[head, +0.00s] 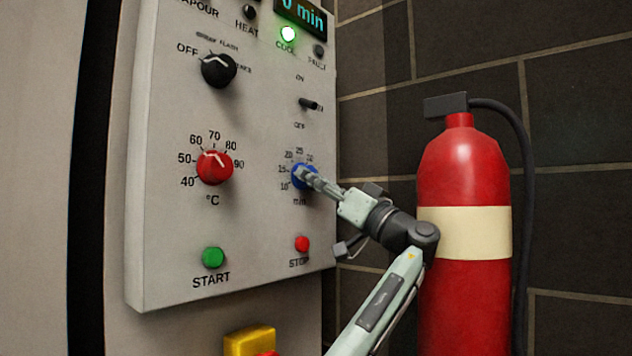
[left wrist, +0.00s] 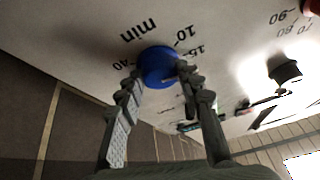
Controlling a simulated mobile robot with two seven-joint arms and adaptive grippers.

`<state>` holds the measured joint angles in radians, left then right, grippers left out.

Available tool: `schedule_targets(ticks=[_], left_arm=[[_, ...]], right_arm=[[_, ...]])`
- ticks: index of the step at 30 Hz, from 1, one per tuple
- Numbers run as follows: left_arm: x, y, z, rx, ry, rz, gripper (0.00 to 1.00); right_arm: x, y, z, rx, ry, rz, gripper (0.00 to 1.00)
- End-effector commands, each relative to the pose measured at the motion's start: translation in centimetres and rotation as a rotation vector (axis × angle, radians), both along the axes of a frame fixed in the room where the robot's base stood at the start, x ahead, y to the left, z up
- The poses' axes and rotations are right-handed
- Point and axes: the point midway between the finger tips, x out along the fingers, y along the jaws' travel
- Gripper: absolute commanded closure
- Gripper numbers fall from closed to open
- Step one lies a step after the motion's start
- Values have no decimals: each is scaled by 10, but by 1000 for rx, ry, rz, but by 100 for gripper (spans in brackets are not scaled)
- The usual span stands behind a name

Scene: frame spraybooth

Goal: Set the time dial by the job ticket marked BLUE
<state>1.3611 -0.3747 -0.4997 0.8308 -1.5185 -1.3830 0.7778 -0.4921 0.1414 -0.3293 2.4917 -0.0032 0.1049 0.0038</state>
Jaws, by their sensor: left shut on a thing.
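The blue time dial (head: 296,182) sits at the right of the grey control panel (head: 160,240), marked min, with 10, 15, 20 and 25 readable around it. My left gripper (head: 310,177) is shut on this dial. In the left wrist view the blue dial (left wrist: 158,64) lies between the two fingertips of my left gripper (left wrist: 160,80). I cannot tell where its pointer stands. The display (head: 303,17) reads 0 min, cut by the top edge. No job ticket shows in either view. My right gripper is not in view.
A red temperature dial (head: 214,167) and a black knob (head: 218,70) are left of the blue dial. A toggle switch (head: 308,104) is above it and a red STOP button (head: 302,243) below. A green START button (head: 213,257) is lower left. A fire extinguisher (head: 462,170) stands right.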

Motion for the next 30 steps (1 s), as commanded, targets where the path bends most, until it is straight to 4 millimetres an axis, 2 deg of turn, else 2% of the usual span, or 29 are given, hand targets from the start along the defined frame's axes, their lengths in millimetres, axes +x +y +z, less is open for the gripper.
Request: schedule_targets(ticks=[11,12,17,26,30], left_arm=[[0,0,-2,-5,-1,1,93],[0,0,-2,-5,-1,1,61],[0,0,-1,-4,-2,1,43],[0,0,1,-3,-3,1,43],[-1,0,17,-2,-5,0,43]], right_arm=[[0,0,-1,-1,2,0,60],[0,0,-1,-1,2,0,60],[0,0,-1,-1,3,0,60],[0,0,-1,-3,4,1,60],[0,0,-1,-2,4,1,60]])
